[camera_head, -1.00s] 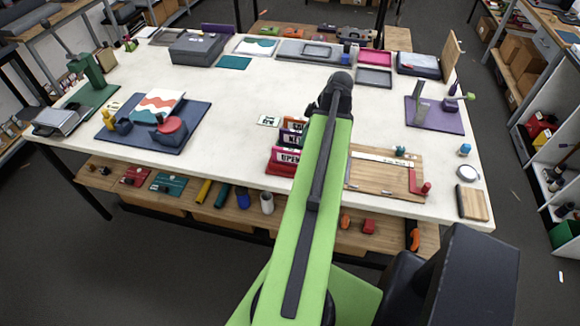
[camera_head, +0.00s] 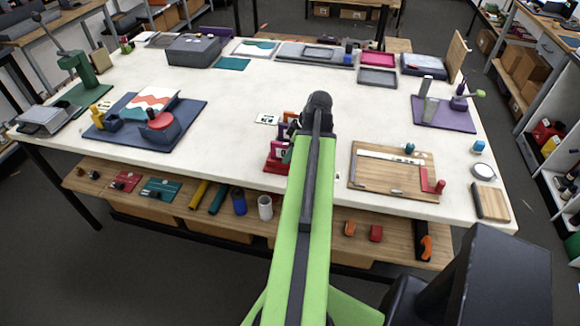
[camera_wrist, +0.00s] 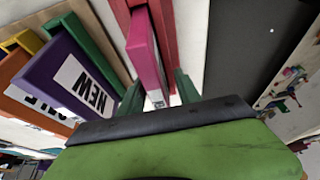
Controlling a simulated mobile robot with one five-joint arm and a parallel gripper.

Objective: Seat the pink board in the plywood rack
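A pink board (camera_wrist: 146,55) stands on edge in the wrist view, between the two green fingers of my gripper (camera_wrist: 158,88). The fingers are apart, with a light gap beside the right one. A red piece (camera_wrist: 168,22) adjoins the board at the top. In the head view my arm hides the gripper and most of the coloured sign group (camera_head: 277,157) at the table's front middle. I cannot make out the plywood rack clearly; a tan wooden strip (camera_wrist: 32,13) shows at the upper left of the wrist view.
A purple NEW sign (camera_wrist: 72,78), an orange sign (camera_wrist: 22,88) and a green board (camera_wrist: 92,40) stand close on the left. A wooden board with a white ruler (camera_head: 394,171) lies right of my arm.

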